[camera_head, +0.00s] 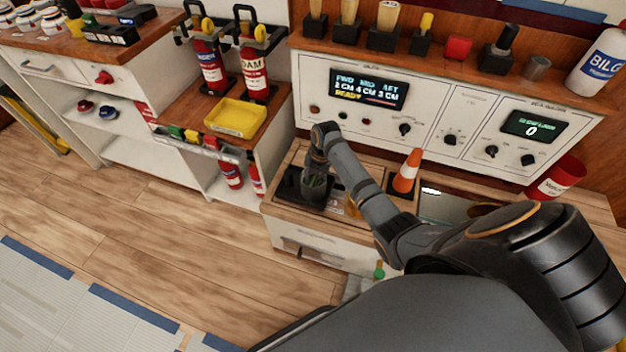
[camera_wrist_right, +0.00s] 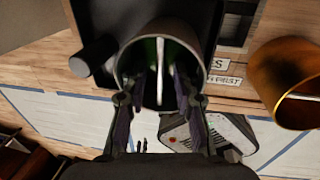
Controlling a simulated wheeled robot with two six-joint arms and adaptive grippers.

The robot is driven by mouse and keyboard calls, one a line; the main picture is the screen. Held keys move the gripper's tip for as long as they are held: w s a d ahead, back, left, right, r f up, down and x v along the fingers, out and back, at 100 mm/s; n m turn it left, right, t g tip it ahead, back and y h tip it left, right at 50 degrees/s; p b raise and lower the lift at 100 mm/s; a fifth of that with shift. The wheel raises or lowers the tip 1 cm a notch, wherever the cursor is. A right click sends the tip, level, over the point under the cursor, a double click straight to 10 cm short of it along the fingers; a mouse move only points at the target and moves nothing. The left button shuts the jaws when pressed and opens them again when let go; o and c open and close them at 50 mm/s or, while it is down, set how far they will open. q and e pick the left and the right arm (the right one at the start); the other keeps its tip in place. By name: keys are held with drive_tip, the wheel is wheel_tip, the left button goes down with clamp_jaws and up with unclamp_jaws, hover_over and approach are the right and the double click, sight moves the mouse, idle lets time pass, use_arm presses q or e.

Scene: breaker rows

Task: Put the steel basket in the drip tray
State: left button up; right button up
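The steel basket (camera_wrist_right: 122,62) is a grey, round, open-topped cup with a pale upright strip and some green inside. In the head view the basket (camera_head: 314,190) shows below my right gripper (camera_head: 316,168), at the black drip tray (camera_head: 287,190) on the low cabinet. The tray's dark floor (camera_wrist_right: 116,15) also surrounds it in the right wrist view. I cannot tell whether its base rests on the tray. My right gripper's fingers (camera_wrist_right: 160,100) reach down at the basket's mouth, apart, with the pale strip between them and gaps beside it. My left gripper is out of view.
A brass cup (camera_wrist_right: 285,85) stands close to the right of the basket in the wrist view. An orange cone (camera_head: 407,172) stands on the cabinet to the right. A yellow tray (camera_head: 235,118) lies on the shelf at left. The floor in front is clear.

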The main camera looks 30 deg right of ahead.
use_arm(q)
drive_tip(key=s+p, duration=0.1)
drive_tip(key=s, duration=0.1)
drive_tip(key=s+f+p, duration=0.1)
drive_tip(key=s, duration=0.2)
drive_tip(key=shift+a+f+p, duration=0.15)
drive_tip(key=shift+p, duration=0.15)
use_arm(e)
wheel_tip(320, 180, up, 11)
drive_tip(key=s+d, duration=0.1)
drive_tip(key=shift+s, duration=0.15)
drive_tip(key=shift+d, duration=0.1)
